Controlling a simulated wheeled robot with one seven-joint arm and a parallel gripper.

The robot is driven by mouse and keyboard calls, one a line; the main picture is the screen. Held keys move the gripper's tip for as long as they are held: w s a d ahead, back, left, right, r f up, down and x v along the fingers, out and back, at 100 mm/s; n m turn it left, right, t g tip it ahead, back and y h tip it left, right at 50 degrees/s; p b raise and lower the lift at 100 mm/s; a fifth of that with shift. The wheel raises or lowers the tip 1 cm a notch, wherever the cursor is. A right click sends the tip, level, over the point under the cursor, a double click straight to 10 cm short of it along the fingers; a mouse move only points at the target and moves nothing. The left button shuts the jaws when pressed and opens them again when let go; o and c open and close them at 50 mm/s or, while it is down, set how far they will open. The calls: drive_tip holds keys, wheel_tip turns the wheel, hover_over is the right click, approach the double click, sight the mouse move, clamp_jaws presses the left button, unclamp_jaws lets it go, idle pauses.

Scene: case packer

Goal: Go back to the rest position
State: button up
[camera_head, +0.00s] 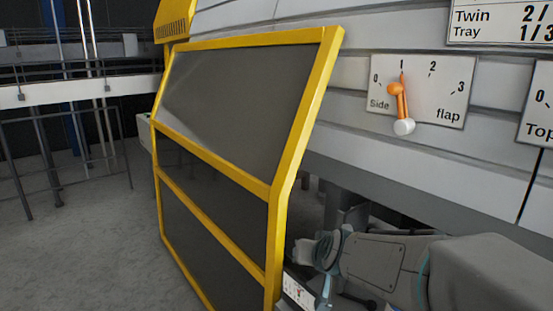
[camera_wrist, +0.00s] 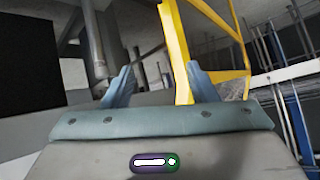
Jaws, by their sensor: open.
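My gripper (camera_wrist: 160,88) shows in the wrist view with its two blue-grey fingers apart and nothing between them. Beyond the fingers stands the yellow frame (camera_wrist: 176,50) of the machine door. In the head view my arm reaches in from the lower right, and its end is low beside the door's right edge. The fingertips are hard to make out there. An orange lever with a white knob (camera_head: 403,127) sits on the side flap dial (camera_head: 440,95), its pointed end near 1. The gripper is well below the dial and apart from it.
The yellow-framed dark door (camera_head: 284,190) stands close to the left of my arm. A white slatted machine wall (camera_head: 360,155) rises behind it, with more label plates (camera_head: 500,22) at upper right. Grey floor (camera_head: 80,250) is open at left, before a railed conveyor (camera_head: 80,90).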

drive_tip(key=s+d+g+h+p, duration=0.1)
drive_tip(key=s+d+g+p, duration=0.1)
drive_tip(key=s, duration=0.8)
drive_tip(key=s+d+g+h+p, duration=0.1)
drive_tip(key=s+d+g, duration=0.4)
drive_tip(key=s, duration=0.6)
drive_tip(key=shift+f+n+p, duration=0.15)
drive_tip(key=shift+n+p, duration=0.15)
drive_tip(key=shift+p, duration=0.1)
drive_tip(key=shift+w, duration=0.1)
